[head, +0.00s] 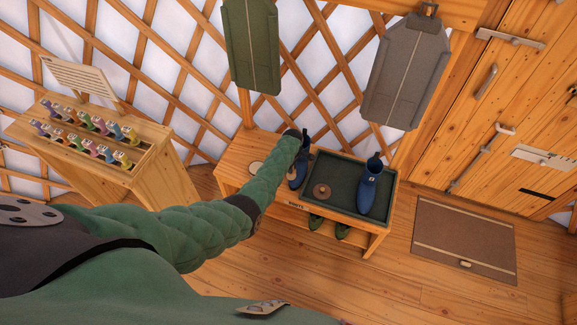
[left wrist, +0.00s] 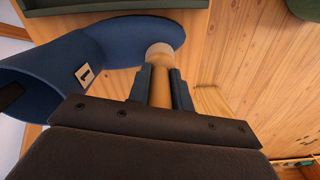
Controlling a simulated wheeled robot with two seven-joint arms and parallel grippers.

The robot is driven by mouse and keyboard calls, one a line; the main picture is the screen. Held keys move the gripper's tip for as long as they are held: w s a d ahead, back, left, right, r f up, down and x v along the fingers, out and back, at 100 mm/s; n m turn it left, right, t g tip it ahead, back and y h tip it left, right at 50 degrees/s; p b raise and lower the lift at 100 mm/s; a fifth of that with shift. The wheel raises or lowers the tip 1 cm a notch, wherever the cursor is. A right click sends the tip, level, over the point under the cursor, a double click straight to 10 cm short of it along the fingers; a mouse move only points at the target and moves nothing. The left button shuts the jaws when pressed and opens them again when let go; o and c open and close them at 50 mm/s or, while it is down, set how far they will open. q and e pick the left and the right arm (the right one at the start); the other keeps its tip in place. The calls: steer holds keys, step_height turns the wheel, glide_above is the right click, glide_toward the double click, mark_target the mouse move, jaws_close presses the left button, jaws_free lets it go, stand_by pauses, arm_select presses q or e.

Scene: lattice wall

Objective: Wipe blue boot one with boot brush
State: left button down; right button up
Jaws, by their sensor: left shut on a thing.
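Blue boot one, with a "1" tag, shows large in the left wrist view (left wrist: 95,50), its toe beside the brush end. In the head view this boot (head: 298,173) stands left of the tray, partly hidden by my forearm. My left gripper (left wrist: 160,88) is shut on the wooden handle of the boot brush (left wrist: 160,92). The brush's pale round end is at the boot's toe; I cannot tell whether it touches. In the head view the brush is hidden. My right gripper is in neither view.
A second blue boot (head: 369,189) stands in the dark green tray (head: 336,168) on the wooden bench (head: 233,160), near a round brown thing (head: 321,191). Green shoes (head: 342,230) are on the shelf below.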

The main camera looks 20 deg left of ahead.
arm_select(q)
steer(key=shift+s+d+f, duration=0.3)
steer(key=shift+s+f, duration=0.2)
steer(key=shift+f, duration=0.05)
steer(key=r+p, duration=0.2)
steer(key=shift+w+a+r+p, duration=0.1)
steer(key=shift+w+r+p, duration=0.25)
steer(key=shift+r+p, duration=0.05)
steer(key=shift+w+a+r+p, duration=0.15)
steer(key=shift+r+p, duration=0.55)
steer(key=shift+r, duration=0.6)
